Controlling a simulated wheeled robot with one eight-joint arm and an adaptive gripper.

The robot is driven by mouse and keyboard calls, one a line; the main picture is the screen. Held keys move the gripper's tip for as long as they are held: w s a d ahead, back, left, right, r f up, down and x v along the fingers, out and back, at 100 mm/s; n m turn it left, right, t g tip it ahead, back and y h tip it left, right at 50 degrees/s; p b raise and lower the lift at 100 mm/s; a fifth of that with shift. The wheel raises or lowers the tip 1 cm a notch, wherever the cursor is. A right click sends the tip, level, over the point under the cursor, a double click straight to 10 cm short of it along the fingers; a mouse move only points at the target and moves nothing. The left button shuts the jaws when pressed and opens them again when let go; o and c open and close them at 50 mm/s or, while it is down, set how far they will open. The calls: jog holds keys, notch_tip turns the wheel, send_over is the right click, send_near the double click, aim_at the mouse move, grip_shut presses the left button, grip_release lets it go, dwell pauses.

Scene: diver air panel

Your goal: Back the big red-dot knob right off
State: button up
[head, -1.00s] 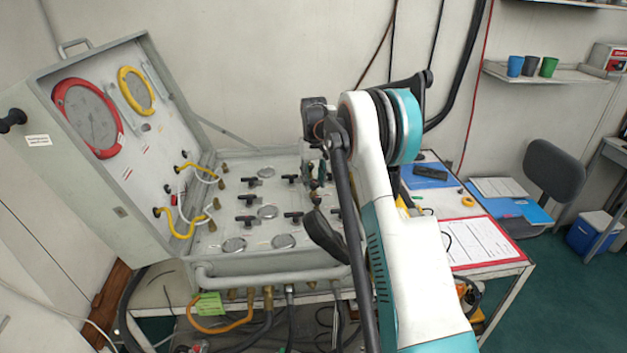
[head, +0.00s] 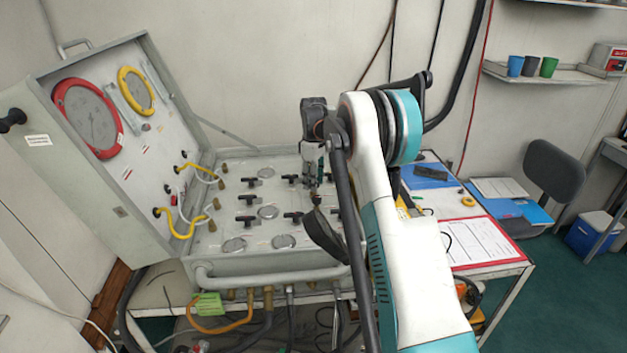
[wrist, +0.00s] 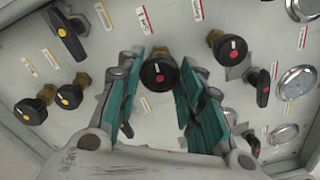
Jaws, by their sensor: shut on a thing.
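In the wrist view, a round black knob with a red dot (wrist: 159,72) stands on the grey panel (wrist: 150,110). My gripper (wrist: 168,72), with teal-lined fingers, has one finger on each side of this knob and is shut on it. In the head view, my gripper (head: 313,184) points down onto the right part of the open panel case, and the held knob is too small and covered to make out there.
A second round knob with a red mark (wrist: 230,48) and a red-dot lever handle (wrist: 263,88) stand close on the right. Yellow-dot knobs (wrist: 68,96) and a yellow-dot lever (wrist: 67,32) are on the left. The case lid (head: 110,140) stands open at left.

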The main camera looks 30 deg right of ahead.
jog(key=shift+n, duration=0.5)
jog(key=o, duration=1.1)
jog(key=shift+c, duration=0.2)
notch_tip(320, 180, up, 12)
